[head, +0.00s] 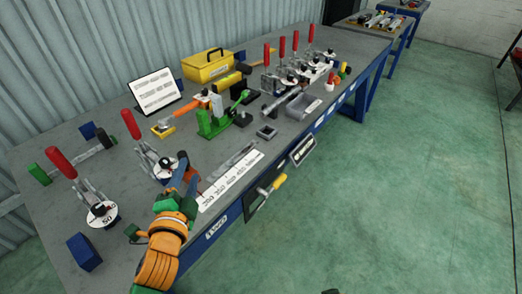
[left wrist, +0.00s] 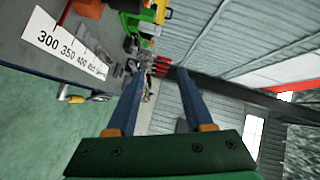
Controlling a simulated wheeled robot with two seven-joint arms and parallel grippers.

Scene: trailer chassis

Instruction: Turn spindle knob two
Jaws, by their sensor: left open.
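Along the bench stand toggle clamps with red handles, with black knobs over pale round dials. The nearest dial (head: 102,213) is marked 50, with a black knob (head: 101,209) on it. A second clamp's dial (head: 165,169) sits just beyond my left gripper (head: 188,169), partly hidden by it. I cannot tell which knob is number two. My left gripper is open and empty, above the bench's front part. In the left wrist view its two blue-grey fingers (left wrist: 160,72) are apart with nothing between them. My right gripper is not in view.
A printed scale strip (head: 230,180) lies right of my left gripper; it also shows in the left wrist view (left wrist: 65,42). A green fixture (head: 212,122), a yellow toolbox (head: 208,67) and a grey tray (head: 303,106) stand farther back. Green floor is free at right.

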